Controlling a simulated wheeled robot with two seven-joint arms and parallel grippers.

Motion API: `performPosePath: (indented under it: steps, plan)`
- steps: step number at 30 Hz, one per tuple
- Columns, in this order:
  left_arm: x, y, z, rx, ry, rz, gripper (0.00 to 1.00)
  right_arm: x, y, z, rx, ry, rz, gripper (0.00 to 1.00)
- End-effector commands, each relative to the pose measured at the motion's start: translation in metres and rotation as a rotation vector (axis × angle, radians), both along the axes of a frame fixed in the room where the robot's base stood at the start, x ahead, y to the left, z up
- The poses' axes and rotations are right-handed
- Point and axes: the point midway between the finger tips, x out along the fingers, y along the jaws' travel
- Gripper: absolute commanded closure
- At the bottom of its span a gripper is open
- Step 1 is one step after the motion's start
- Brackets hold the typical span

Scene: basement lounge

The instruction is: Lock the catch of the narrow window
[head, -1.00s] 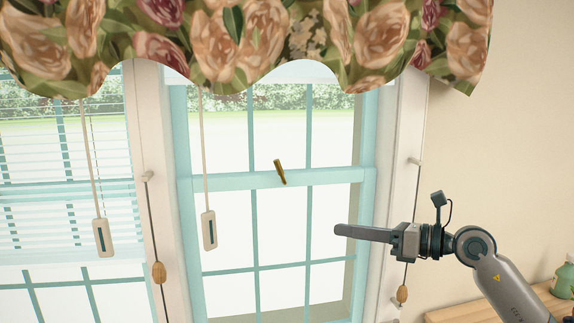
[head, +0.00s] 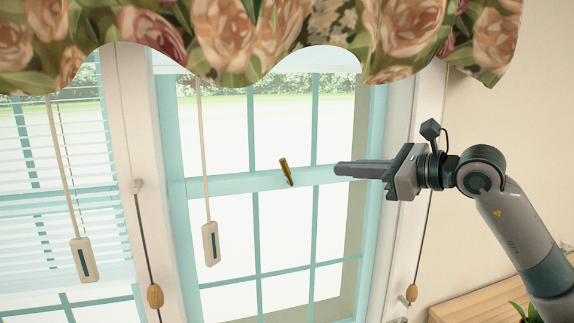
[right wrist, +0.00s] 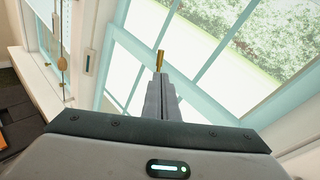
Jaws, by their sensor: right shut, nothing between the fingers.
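The narrow window (head: 226,185) has a pale teal frame and muntins. Its brass catch (head: 287,171) sits on the middle rail, its lever tilted with the upper end leaning left. My right gripper (head: 337,169) is shut and empty, to the right of the catch at about its height, pointing left, with a gap between them in the head view. In the right wrist view the catch (right wrist: 160,60) shows just beyond the shut fingertips (right wrist: 160,77); I cannot tell there whether they touch. My left gripper is not in view.
A cord with a pale tag (head: 211,244) hangs left of the catch. A floral valance (head: 240,40) hangs above. Another window with blinds (head: 60,180) is at left. A wooden surface (head: 465,303) is at lower right. Cords with wooden toggles (head: 155,296) hang beside the window.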

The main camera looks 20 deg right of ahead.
Motion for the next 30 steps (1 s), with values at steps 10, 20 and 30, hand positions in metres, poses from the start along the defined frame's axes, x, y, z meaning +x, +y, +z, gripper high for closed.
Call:
performPosePath:
  steps: [10,20,30]
  plan:
    - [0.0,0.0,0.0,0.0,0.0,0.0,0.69,0.0,0.0,0.0,0.0,0.0,-0.001,1.0]
    - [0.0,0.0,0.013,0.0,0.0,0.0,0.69,0.017,0.011,-0.001,0.003,0.001,0.001,1.0]
    - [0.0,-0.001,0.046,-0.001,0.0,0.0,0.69,0.061,0.042,-0.01,0.002,0.003,0.001,1.0]
